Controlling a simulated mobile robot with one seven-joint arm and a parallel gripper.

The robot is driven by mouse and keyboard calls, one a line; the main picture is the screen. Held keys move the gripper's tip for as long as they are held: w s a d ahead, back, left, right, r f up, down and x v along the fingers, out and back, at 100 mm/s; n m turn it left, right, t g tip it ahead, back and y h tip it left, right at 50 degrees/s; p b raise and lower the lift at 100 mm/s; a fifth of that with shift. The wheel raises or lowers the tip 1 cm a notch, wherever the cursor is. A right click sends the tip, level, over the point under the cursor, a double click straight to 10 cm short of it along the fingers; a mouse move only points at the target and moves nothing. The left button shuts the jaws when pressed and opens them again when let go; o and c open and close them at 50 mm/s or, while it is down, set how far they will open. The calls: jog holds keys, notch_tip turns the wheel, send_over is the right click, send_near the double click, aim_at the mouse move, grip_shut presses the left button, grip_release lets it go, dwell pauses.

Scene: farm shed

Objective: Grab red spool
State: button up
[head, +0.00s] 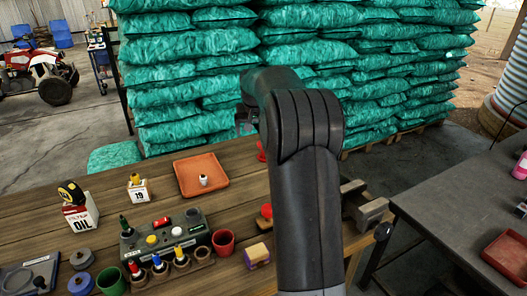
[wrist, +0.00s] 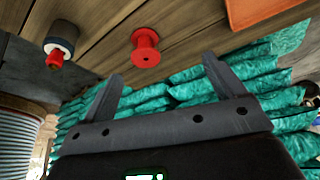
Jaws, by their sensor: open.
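The red spool (wrist: 145,47) stands on the wooden table in the wrist view, above the gap between my fingertips. In the head view only part of it (head: 261,153) shows at the table's far edge, beside my arm. My gripper (wrist: 163,66) is open, with nothing between its fingers. The spool appears beyond the fingertips and apart from them. In the head view my arm hides most of my gripper.
An orange tray (head: 188,163) with a small white item lies left of the spool. A red ball-topped thing (head: 266,211) and a grey metal vise (head: 365,208) are nearer. Stacked teal sacks (head: 190,75) rise behind the table. A dark workbench (head: 440,205) stands right.

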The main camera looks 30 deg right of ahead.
jog(key=shift+m, duration=0.5)
jog(key=w+d+f, duration=0.3)
jog(key=f, duration=0.2)
jog(key=w+d+f, duration=0.3)
jog(key=f, duration=0.3)
jog(key=w+d+f, duration=0.3)
jog(key=f, duration=0.2)
jog(key=shift+f, duration=0.35)
jog(key=shift+c, duration=0.2)
jog(key=shift+a, duration=0.1)
jog(key=c, duration=1)
